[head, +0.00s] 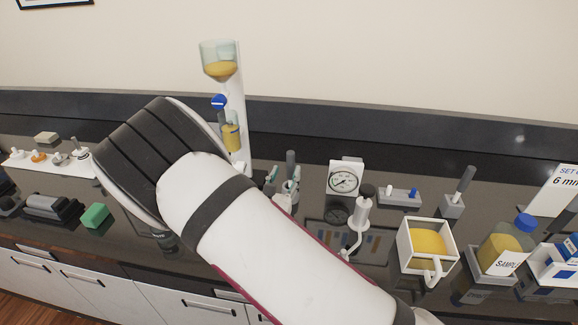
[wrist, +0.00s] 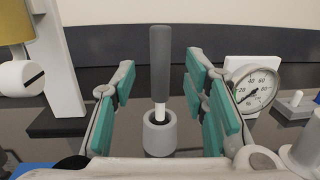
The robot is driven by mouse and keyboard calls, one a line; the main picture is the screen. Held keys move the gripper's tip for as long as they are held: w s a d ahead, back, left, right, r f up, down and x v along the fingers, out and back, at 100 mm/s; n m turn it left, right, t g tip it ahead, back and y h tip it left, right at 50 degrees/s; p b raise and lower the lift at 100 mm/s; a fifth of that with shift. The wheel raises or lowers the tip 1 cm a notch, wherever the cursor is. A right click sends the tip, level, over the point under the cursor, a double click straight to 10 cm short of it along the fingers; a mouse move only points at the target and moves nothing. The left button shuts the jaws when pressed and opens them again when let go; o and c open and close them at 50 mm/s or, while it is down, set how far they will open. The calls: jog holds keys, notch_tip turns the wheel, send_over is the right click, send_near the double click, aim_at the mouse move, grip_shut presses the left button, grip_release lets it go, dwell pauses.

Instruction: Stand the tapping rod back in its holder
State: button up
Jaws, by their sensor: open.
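The tapping rod, with a dark grey grip (wrist: 160,60) and a pale shaft, stands upright in the wrist view. Its lower end is inside a round light grey holder (wrist: 159,138). My gripper (wrist: 163,88) is open, with teal pads on both sides of the rod and visible gaps between pads and rod. In the head view the rod's dark top (head: 290,160) shows between the fingers of my gripper (head: 283,184). The holder is hard to make out there, and my arm covers part of that area.
A dial gauge (head: 344,179) and a white pump-like piece (head: 361,215) stand close on the right. A white stand (head: 237,110) with oil vessels is on the left. Farther right are a yellow-filled cup (head: 428,241), a block with a tilted grey lever (head: 453,205) and a sample bottle (head: 499,250).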

jog(key=v, duration=0.6)
jog(key=shift+s, duration=0.25)
jog(key=s+d+r+m+g+h, duration=0.2)
jog(key=s+d+r+m+g, duration=0.25)
jog(key=d+m, duration=0.3)
jog(key=s+d+r+m+g+h, duration=0.25)
jog(key=d+r+m+g, duration=0.3)
jog(key=d, duration=0.35)
jog(key=s+d+r+m+g+h, duration=0.2)
jog(key=s+d+r+m+g, duration=0.25)
jog(key=d+m, duration=0.3)
jog(key=s+r+m+g+y, duration=0.3)
jog(key=s+m+y, duration=0.4)
jog(key=s, duration=0.3)
jog(key=s+a+r+m+t+y, duration=0.4)
jog(key=s+r+m+t+y, duration=0.1)
jog(key=r, duration=0.2)
